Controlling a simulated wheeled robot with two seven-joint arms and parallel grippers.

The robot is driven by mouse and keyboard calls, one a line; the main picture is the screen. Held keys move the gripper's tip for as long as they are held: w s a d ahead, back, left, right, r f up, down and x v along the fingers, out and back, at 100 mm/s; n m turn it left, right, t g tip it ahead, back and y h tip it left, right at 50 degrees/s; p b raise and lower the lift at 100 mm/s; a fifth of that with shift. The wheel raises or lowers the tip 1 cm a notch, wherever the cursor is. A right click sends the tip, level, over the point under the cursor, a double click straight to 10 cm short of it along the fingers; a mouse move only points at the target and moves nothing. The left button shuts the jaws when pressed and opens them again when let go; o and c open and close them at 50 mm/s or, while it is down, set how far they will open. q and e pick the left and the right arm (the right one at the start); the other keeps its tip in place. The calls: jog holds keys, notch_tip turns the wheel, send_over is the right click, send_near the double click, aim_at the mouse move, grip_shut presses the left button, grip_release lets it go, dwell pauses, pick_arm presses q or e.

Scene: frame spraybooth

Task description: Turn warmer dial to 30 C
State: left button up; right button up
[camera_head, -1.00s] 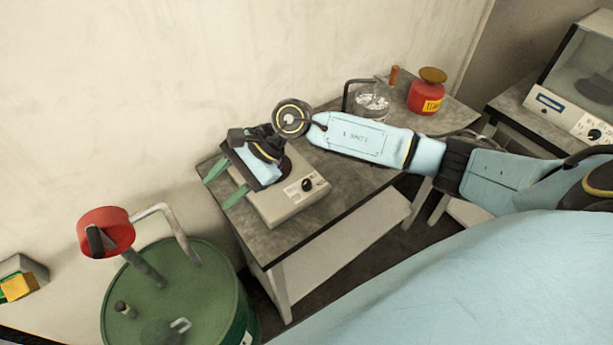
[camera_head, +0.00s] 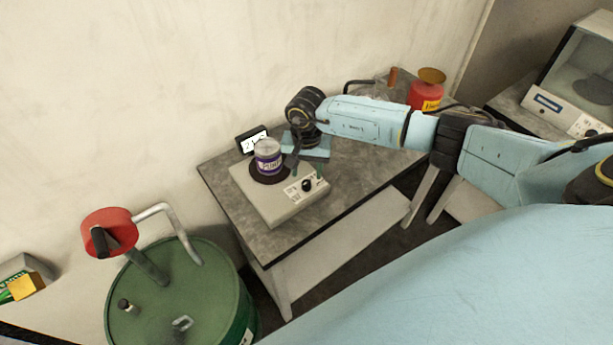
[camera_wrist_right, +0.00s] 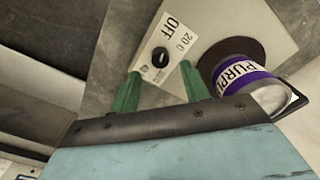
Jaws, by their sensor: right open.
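The warmer (camera_head: 252,194) is a beige box on the grey table, with a black dial (camera_head: 308,185) on its sloped front panel. The dial also shows in the right wrist view (camera_wrist_right: 161,58), with "OFF" and "20 C" printed near it; its exact setting is unclear. A tin with a purple label (camera_head: 268,160) stands on the warmer's dark round plate; the wrist view shows "PURPL" on it. My right gripper (camera_wrist_right: 158,90) is open and empty. Its green fingers point toward the panel, with the dial beyond the gap between them, apparently not touched. My left gripper is out of view.
A small black display (camera_head: 252,140) stands behind the warmer, its reading too small to be sure of. A red container (camera_head: 425,95) stands at the table's far right. A green drum (camera_head: 175,295) with a red-topped pump is at lower left. The table's front left is clear.

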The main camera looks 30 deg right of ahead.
aim_at(306, 182)
jog(key=shift+f, duration=2.05)
jog(key=shift+c, duration=0.5)
jog(key=c, duration=0.9)
